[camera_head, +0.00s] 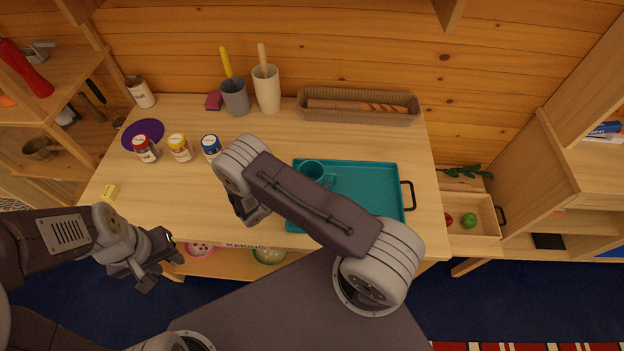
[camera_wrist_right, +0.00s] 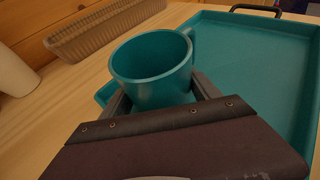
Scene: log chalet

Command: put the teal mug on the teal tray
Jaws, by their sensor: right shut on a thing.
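The teal mug (camera_head: 312,169) is upright at the far left corner of the teal tray (camera_head: 375,172), partly hidden by my right arm in the head view. In the right wrist view the mug (camera_wrist_right: 152,68) sits between the fingers of my right gripper (camera_wrist_right: 163,98), which is shut on it. The tray (camera_wrist_right: 255,60) spreads behind and to the right of the mug there. I cannot tell whether the mug's base touches the tray. My left gripper (camera_head: 160,272) is open and empty in front of the table's left front edge.
A wicker basket (camera_head: 358,118) stands behind the tray. A grey cup (camera_head: 235,97) and a cream cup (camera_head: 267,92) with tools stand at the back. Several paint jars (camera_head: 180,148) and a purple disc (camera_head: 143,128) are on the left. The tabletop right of the basket is clear.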

